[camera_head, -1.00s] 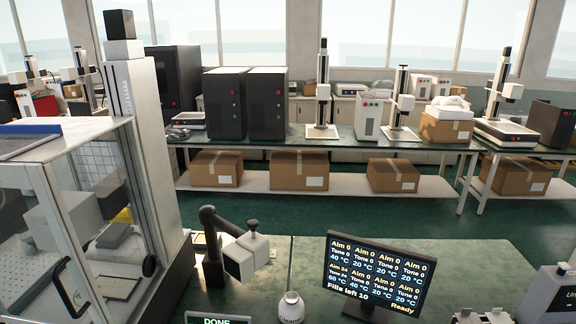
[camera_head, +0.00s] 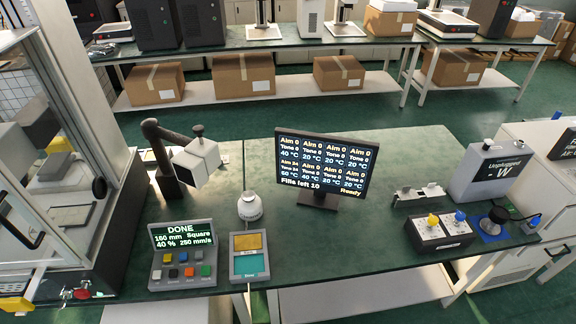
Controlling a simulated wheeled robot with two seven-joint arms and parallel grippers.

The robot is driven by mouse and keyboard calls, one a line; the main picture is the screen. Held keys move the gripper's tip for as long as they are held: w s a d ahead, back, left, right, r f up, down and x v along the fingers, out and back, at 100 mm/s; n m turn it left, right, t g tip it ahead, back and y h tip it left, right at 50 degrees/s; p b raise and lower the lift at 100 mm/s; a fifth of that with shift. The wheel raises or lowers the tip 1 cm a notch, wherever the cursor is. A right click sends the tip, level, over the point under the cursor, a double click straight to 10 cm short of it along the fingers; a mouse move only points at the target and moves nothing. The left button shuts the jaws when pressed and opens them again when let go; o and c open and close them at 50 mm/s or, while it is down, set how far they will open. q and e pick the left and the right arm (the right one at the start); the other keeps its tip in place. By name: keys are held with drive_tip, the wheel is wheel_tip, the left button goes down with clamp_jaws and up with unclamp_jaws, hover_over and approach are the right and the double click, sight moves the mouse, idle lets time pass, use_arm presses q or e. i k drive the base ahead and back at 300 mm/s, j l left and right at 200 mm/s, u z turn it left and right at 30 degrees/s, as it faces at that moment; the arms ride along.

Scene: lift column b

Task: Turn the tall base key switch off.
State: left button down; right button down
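I cannot pick out a key switch with certainty. At the right of the green bench stands a control box (camera_head: 441,232) with a yellow knob (camera_head: 433,219) and a blue knob (camera_head: 460,215) on top. Right of it a round black knob (camera_head: 496,214) sits on a blue base. At the lower left a small red fitting (camera_head: 81,293) sits at the foot of the glass-doored machine; its details are too small to read. Neither of my grippers is in view.
The green bench (camera_head: 300,235) holds a monitor (camera_head: 324,170), a keypad reading DONE (camera_head: 182,251), a yellow-and-teal panel (camera_head: 248,256), a white round device (camera_head: 249,206), a dark-armed lamp-like device (camera_head: 197,162) and a grey box reading Unplugged (camera_head: 487,171). The bench's middle front is clear.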

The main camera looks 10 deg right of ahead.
sight(62, 305)
drive_tip(key=u, duration=1.3)
